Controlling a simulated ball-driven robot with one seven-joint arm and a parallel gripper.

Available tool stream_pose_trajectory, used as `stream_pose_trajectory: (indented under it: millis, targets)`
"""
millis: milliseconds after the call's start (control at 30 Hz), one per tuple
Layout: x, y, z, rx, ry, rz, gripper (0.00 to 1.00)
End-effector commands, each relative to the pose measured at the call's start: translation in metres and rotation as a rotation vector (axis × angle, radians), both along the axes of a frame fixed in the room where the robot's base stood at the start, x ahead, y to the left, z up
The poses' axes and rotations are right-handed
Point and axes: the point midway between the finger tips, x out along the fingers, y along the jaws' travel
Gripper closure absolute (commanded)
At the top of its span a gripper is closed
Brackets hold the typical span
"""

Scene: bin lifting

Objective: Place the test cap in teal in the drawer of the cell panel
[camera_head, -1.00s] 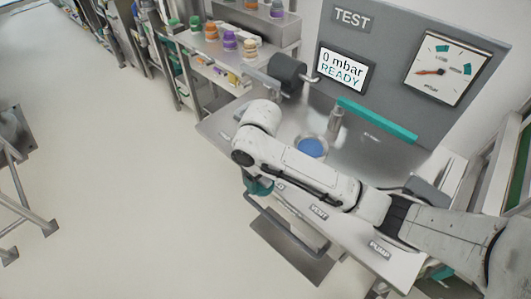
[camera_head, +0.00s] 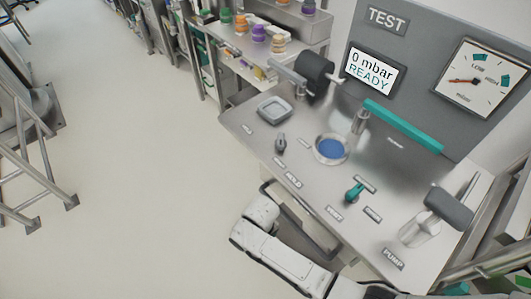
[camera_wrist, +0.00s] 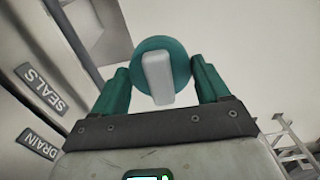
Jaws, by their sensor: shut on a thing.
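The teal test cap (camera_wrist: 182,62) is a round disc with a pale grey grip bar, seen in the wrist view. My gripper (camera_wrist: 158,74) has teal fingers on both sides of the cap and is shut on it. In the head view my gripper and the cap are hidden behind or below my white wrist, in front of the cell panel (camera_head: 235,118). A grey frame that looks like an open drawer (camera_head: 322,238) juts out below the panel's front edge. The drawer's inside is mostly hidden by my arm. In the wrist view the SEALS label (camera_wrist: 41,88) is to the left.
The panel top bears a small square tray (camera_head: 275,109), a blue round port (camera_head: 332,149), a teal-handled valve (camera_head: 354,192) and a dark-handled pump lever (camera_head: 448,207). The display (camera_head: 374,70) reads 0 mbar READY. Open floor lies to the left, with a metal stair frame (camera_head: 35,165) beyond.

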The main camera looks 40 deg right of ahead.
Motion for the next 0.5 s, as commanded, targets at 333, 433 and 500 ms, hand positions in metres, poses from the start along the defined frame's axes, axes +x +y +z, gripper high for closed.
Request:
stream_pose_trajectory:
  millis: [333, 433, 500]
  targets:
    - [0.02, 0.004, 0.01, -0.003, -0.003, 0.008, 0.56]
    - [0.022, 0.004, 0.011, -0.005, -0.002, 0.008, 0.56]
    - [0.02, 0.004, 0.01, -0.005, 0.0, 0.008, 0.56]
